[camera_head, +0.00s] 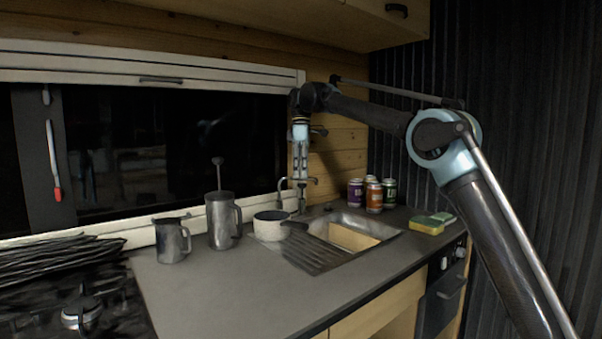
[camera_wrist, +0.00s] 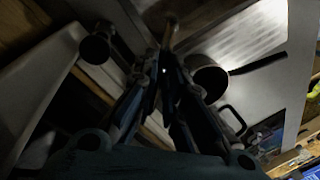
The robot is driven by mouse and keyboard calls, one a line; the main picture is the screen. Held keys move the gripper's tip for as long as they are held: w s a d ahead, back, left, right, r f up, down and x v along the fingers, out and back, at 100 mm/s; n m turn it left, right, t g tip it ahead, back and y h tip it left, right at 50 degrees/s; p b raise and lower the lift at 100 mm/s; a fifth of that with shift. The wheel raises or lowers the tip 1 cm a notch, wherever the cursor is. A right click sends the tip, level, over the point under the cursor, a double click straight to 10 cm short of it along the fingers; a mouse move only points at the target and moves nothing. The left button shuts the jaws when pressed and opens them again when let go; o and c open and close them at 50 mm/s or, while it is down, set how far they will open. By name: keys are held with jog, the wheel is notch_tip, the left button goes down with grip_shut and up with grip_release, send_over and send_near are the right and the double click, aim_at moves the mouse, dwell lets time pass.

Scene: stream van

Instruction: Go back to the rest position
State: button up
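My gripper (camera_head: 302,200) hangs fingers down from my raised arm, in front of the window's right edge and above the back of the counter near the sink. It also shows in the wrist view (camera_wrist: 163,72), where its two dark fingers come together at the tips with at most a thin gap. I see nothing held between them. A brownish rod-like thing shows beyond the tips, too dark to name. A small pan (camera_head: 268,225) with a dark handle stands below and left of the gripper; it also shows in the wrist view (camera_wrist: 207,78).
A metal pitcher (camera_head: 172,240) and a tall pot with a plunger (camera_head: 222,220) stand left of the pan. The sink (camera_head: 345,236), several cans (camera_head: 374,197) and sponges (camera_head: 427,226) are to the right. An overhead cabinet (camera_head: 330,22) is above. The front counter (camera_head: 230,290) is clear.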

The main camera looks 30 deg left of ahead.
jog(key=o, duration=0.4)
jog(key=shift+w+d+f, duration=0.1)
jog(key=shift+w+f, duration=0.1)
jog(key=shift+w, duration=0.25)
jog(key=shift+s, duration=0.2)
jog(key=shift+r, duration=0.1)
